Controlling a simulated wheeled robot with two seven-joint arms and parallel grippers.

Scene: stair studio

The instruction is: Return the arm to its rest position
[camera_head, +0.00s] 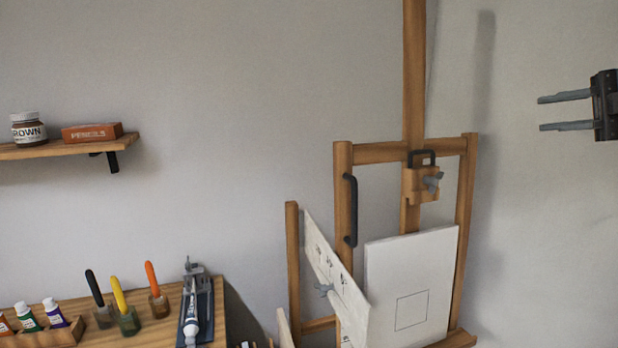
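My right gripper (565,111) is at the upper right edge of the head view. Its two grey fingers point left and stand apart, with nothing between them. It is in front of the bare wall, to the right of the wooden easel (414,75) and apart from it. The rest of the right arm is outside the picture. My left gripper does not show.
The easel holds a white canvas (435,260) with a drawn square; a tilted white board (330,265) is beside it. A wall shelf (70,149) bears a brown jar (28,129) and an orange box (91,132). A wooden table (165,330) holds paint tubes and upright tools.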

